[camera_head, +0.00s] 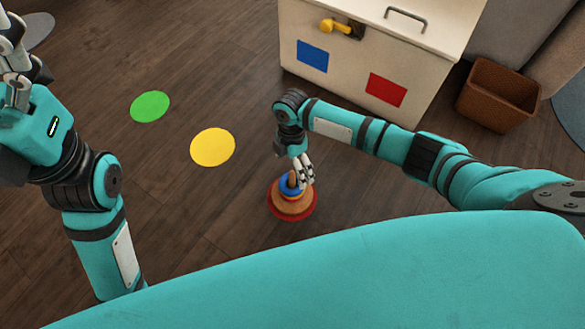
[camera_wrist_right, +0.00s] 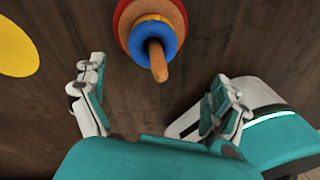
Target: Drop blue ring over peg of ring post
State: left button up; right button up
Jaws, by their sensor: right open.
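The ring post stands upright on the floor, with a red base (camera_head: 273,203) that also shows in the right wrist view (camera_wrist_right: 122,18). The blue ring (camera_wrist_right: 144,36) is around its tan peg (camera_wrist_right: 158,66), above a yellow ring and a wider orange ring. In the head view the blue ring (camera_head: 286,189) is partly covered by my right gripper (camera_head: 303,180). My right gripper is open, its fingers apart on either side below the peg tip in the wrist view, with nothing between them. My left gripper (camera_head: 14,60) is raised at the left edge, partly cut off.
A green disc (camera_head: 150,106) and a yellow disc (camera_head: 213,148) lie flat on the wooden floor to the left. A white cabinet (camera_head: 340,80) with blue and red squares stands behind the post. A brown bin (camera_head: 497,95) is at the right.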

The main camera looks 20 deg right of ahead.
notch_tip(320, 180, up, 10)
jog(key=w, duration=0.1)
jog(key=shift+w+d, duration=0.25)
jog(key=shift+w, duration=0.15)
jog(key=shift+r, duration=0.1)
dwell(0.5)
